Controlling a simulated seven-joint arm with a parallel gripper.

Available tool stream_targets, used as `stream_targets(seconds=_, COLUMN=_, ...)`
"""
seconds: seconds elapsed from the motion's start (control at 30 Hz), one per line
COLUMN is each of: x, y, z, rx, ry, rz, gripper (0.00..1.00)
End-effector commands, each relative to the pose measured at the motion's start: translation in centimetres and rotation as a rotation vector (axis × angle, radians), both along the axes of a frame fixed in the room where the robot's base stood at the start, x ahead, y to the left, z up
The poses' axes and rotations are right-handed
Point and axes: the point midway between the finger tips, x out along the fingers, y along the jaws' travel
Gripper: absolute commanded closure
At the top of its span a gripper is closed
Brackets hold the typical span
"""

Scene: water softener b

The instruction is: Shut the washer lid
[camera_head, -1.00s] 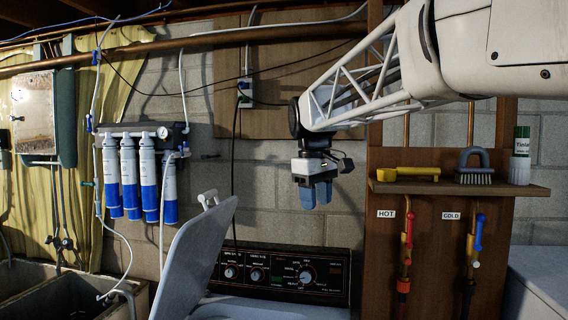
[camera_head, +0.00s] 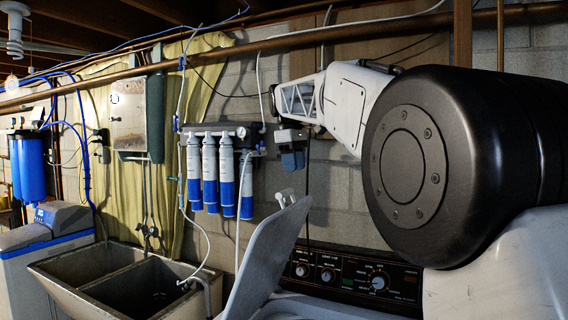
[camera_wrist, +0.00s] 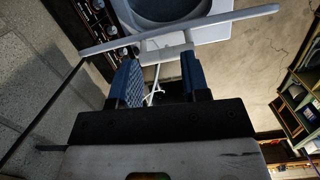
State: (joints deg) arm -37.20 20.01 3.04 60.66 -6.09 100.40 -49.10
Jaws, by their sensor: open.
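The washer lid (camera_head: 268,262) is a light grey panel standing open and tilted on the washer, with a small white piece (camera_head: 286,197) at its top edge. My gripper (camera_head: 292,160), with blue fingers pointing down, appears just above that top edge in the head view. In the wrist view the lid (camera_wrist: 235,17) is nearly edge-on, a pale bar crossing beyond the fingertips. My gripper (camera_wrist: 160,78) is open there, with the white piece (camera_wrist: 166,53) showing between or just beyond its fingers. Contact cannot be told. The round washer opening (camera_wrist: 170,8) lies beyond the lid.
The control panel (camera_head: 355,276) with knobs runs along the washer's back. Blue-and-white filter cartridges (camera_head: 208,172) hang on the wall left of my gripper. A double sink (camera_head: 125,283) stands left of the washer. My arm hides much of the right side.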

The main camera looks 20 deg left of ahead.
Motion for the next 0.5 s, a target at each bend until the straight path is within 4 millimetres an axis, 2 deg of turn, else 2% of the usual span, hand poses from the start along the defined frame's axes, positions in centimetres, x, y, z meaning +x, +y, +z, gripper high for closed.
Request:
stream_targets(seconds=0.03, x=0.1, y=1.2, z=0.0, rx=-0.003, ry=0.003, rz=0.021, gripper=0.57)
stream_targets(seconds=0.1, x=0.1, y=2.5, z=0.0, rx=-0.008, ry=0.009, rz=0.044, gripper=0.57)
stream_targets(seconds=0.2, x=0.1, y=3.6, z=0.1, rx=-0.011, ry=0.013, rz=0.067, gripper=0.57)
stream_targets(seconds=0.5, x=0.1, y=4.2, z=0.1, rx=-0.015, ry=0.016, rz=0.079, gripper=0.57)
